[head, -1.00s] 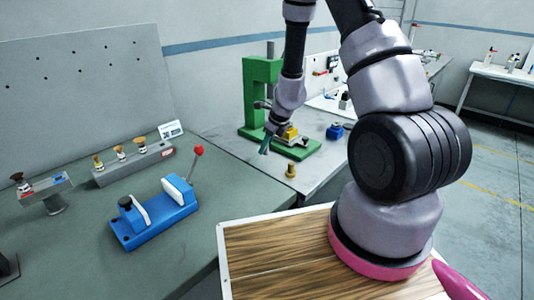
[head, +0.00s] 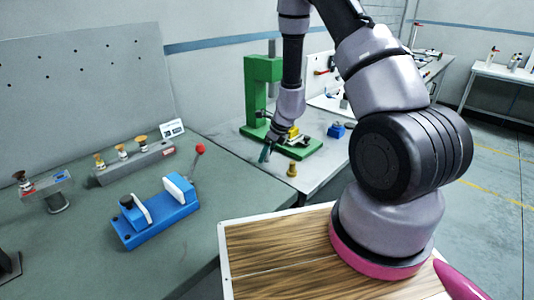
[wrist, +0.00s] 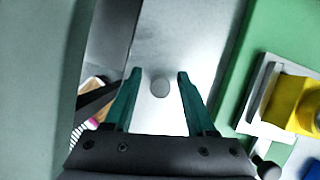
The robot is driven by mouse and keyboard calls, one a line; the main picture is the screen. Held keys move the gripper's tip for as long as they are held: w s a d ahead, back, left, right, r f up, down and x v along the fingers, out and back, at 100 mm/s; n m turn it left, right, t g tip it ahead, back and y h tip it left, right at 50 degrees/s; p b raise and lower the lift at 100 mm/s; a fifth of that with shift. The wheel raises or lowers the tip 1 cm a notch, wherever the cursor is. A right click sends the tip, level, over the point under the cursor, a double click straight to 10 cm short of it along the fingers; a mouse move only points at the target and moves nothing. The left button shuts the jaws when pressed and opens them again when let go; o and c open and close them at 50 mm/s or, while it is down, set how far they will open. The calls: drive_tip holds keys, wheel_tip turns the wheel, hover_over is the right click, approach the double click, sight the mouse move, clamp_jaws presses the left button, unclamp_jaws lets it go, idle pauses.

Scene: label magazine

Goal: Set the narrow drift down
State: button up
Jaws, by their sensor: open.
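My gripper (head: 265,154) is low over the grey bench in front of the green press. In the wrist view its teal fingers (wrist: 160,82) are apart, with no object clamped between them. A small round grey shape (wrist: 161,87) shows between the fingertips; I cannot tell whether it is the end of an upright drift or a mark on the bench. A small brass piece (head: 292,169) stands upright on the bench, just right of my gripper in the head view. I cannot tell which piece is the narrow drift.
The green press (head: 262,95) stands close behind my gripper, with a yellow part (wrist: 296,104) on it. A blue block (head: 336,130) is to its right. On the left bench are a blue fixture (head: 158,215) with a red-knobbed lever and a grey rack (head: 135,163) holding brass-headed pieces.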

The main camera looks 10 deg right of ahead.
drive_tip(key=s+r+n+t+y, duration=0.1)
drive_tip(key=s+r+n, duration=0.25)
drive_tip(key=r, duration=0.75)
drive_tip(key=s+r+n, duration=0.3)
drive_tip(key=r+n, duration=0.1)
drive_tip(key=r, duration=0.7)
drive_tip(key=s+r+n+t+y, duration=0.1)
drive_tip(key=s+r+n, duration=0.25)
drive_tip(key=r, duration=0.75)
drive_tip(key=s+d+r+n+t+h, duration=0.1)
drive_tip(key=s+d+r+n, duration=0.1)
drive_tip(key=s+r+n, duration=0.3)
drive_tip(key=s+d+r+n+t+h, duration=0.1)
drive_tip(key=s+d+r+n+h, duration=0.1)
drive_tip(key=s+r+n, duration=0.4)
drive_tip(key=s+d+n, duration=0.1)
drive_tip(key=s, duration=0.3)
drive_tip(key=shift+s+d, duration=0.15)
drive_tip(key=shift+s, duration=0.1)
